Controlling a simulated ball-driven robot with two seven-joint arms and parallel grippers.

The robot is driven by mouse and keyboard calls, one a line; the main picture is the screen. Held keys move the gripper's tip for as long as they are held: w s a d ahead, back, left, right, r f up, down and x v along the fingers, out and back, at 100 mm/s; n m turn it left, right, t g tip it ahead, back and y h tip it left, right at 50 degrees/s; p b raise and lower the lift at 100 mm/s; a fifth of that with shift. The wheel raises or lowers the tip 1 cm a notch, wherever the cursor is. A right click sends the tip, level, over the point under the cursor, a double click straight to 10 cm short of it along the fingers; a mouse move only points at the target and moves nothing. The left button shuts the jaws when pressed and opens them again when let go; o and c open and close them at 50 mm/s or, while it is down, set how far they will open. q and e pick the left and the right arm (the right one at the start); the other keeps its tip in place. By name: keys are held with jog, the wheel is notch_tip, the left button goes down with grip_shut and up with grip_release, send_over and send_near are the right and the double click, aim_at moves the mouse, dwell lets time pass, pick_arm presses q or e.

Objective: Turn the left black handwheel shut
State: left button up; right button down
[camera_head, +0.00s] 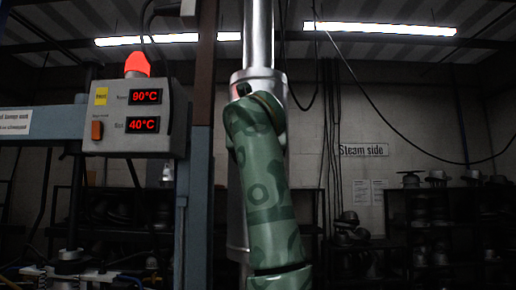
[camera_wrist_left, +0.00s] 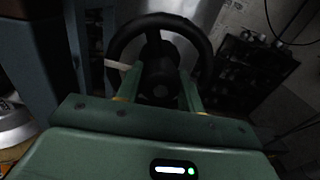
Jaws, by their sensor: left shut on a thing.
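A black handwheel (camera_wrist_left: 160,20) with a thick round rim shows at the top middle of the left wrist view. My left gripper (camera_wrist_left: 160,70) is at its centre, with one green finger on each side of the dark hub. The fingers are shut on the handwheel at the hub, inside the rim. The lower part of the wheel is hidden by the fingers and the gripper body. I do not make out the handwheel or either gripper in the head view.
In the head view, a control box (camera_head: 138,118) with a lit red lamp reads 90°C and 40°C. A blue-grey post (camera_head: 194,200) stands beside it. Dark shelves with hat forms (camera_head: 437,220) are at the right. My green arm link fills the middle.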

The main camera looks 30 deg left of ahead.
pick_arm(q)
jog(key=m, duration=0.3)
jog(key=shift+w+f+m+b, duration=0.1)
jog(key=shift+f+m+b, duration=0.1)
jog(key=shift+m+b, duration=0.15)
jog(key=m, duration=0.4)
jog(key=shift+m+b, duration=0.3)
jog(key=shift+m, duration=0.05)
jog(key=m, duration=0.4)
jog(key=shift+b, duration=0.4)
jog(key=shift+r+m+b, duration=0.1)
jog(key=shift+m+b, duration=0.25)
jog(key=shift+m, duration=1.55)
jog(key=o, duration=0.7)
jog(key=shift+d+r, duration=0.1)
